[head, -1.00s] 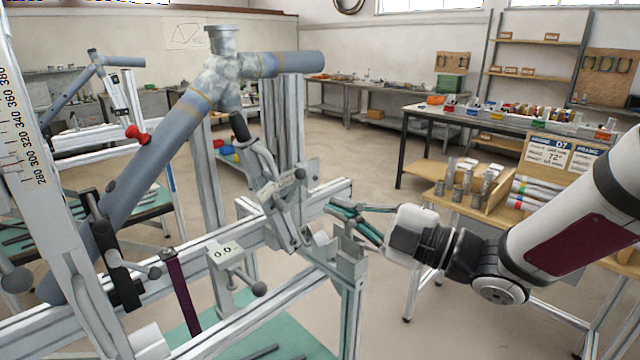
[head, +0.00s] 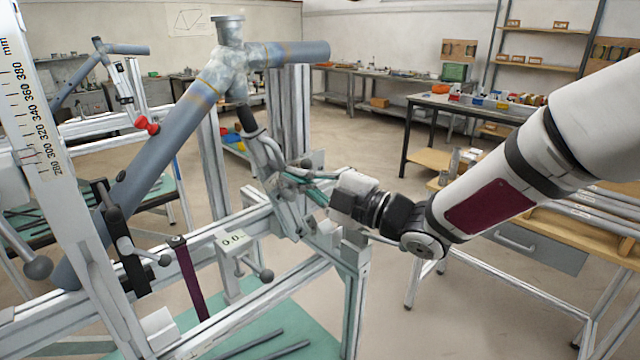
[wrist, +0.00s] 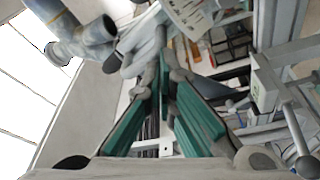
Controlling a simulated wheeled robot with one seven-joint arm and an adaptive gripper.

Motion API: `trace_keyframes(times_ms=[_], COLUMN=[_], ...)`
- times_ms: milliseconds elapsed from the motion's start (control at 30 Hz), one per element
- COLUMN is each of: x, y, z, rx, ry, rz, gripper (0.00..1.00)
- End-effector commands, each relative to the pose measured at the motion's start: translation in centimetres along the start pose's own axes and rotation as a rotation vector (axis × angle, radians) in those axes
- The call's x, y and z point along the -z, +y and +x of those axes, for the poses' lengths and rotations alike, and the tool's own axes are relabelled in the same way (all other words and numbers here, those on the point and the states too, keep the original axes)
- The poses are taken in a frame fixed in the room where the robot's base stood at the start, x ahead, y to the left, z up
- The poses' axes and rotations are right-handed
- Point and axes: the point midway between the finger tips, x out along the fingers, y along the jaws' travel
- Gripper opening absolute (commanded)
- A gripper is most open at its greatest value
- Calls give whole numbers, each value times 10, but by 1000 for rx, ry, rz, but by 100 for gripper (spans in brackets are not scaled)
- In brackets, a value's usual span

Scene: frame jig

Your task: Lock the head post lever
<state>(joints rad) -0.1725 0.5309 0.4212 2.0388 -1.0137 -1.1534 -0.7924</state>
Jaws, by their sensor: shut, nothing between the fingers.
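The head post (head: 287,215) is a grey upright with a metal clamp, standing under the front of the blue-grey bicycle frame (head: 165,130). A slim metal lever-like arm (head: 262,152) leans up from it to a black end (head: 246,118) below the head tube (head: 229,60). Which part is the locking lever is hard to tell. My gripper (head: 293,178) is shut and empty, with its teal fingers at the clamp's right side. They overlap the clamp in the head view; contact is unclear. In the wrist view my gripper (wrist: 166,75) points at grey metal parts, with the frame tube (wrist: 92,35) at upper left.
Aluminium jig rails (head: 255,310) run below and left of my gripper. A small readout box (head: 232,243) with a ball-ended handle sits on the rail. A wooden-topped workbench (head: 540,215) stands at right, behind my arm. Open floor lies beyond the jig.

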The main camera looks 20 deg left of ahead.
Motion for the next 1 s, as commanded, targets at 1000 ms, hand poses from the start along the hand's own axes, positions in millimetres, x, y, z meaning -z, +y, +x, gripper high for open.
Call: trace_keyframes(times_ms=[1000], x=[-40], y=[1], z=[3], rx=[-15], ry=[-7], rz=[52], gripper=[0])
